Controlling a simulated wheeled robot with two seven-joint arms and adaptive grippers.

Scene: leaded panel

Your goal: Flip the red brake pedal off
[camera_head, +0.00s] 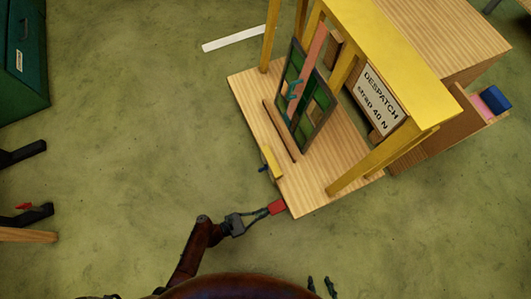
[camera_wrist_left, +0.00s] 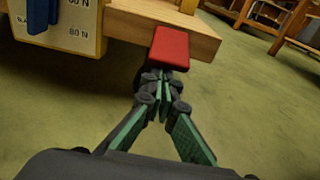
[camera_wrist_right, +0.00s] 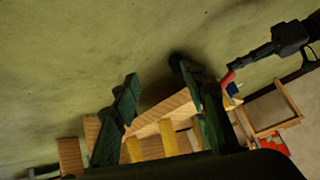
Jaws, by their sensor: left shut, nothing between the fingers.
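The red brake pedal (camera_head: 277,207) sticks out at the front corner of the wooden bench (camera_head: 345,160). In the left wrist view the pedal (camera_wrist_left: 170,48) is a red block at the end of the bench board, straight ahead of the fingers. My left gripper (camera_head: 267,211) is shut and empty, its tips (camera_wrist_left: 163,84) at the pedal's near lower edge. I cannot tell whether they touch it. My right gripper (camera_wrist_right: 158,82) is open and empty, its fingers wide apart. Its fingertips (camera_head: 321,286) show at the bottom of the head view, away from the bench.
A leaded glass panel (camera_head: 307,104) stands on the bench under a yellow frame (camera_head: 398,55) with a DESPATCH sign (camera_head: 379,97). A force scale (camera_wrist_left: 78,28) with a blue pointer (camera_wrist_left: 38,14) is left of the pedal. A green cabinet (camera_head: 22,60) stands far left. Open floor surrounds the bench front.

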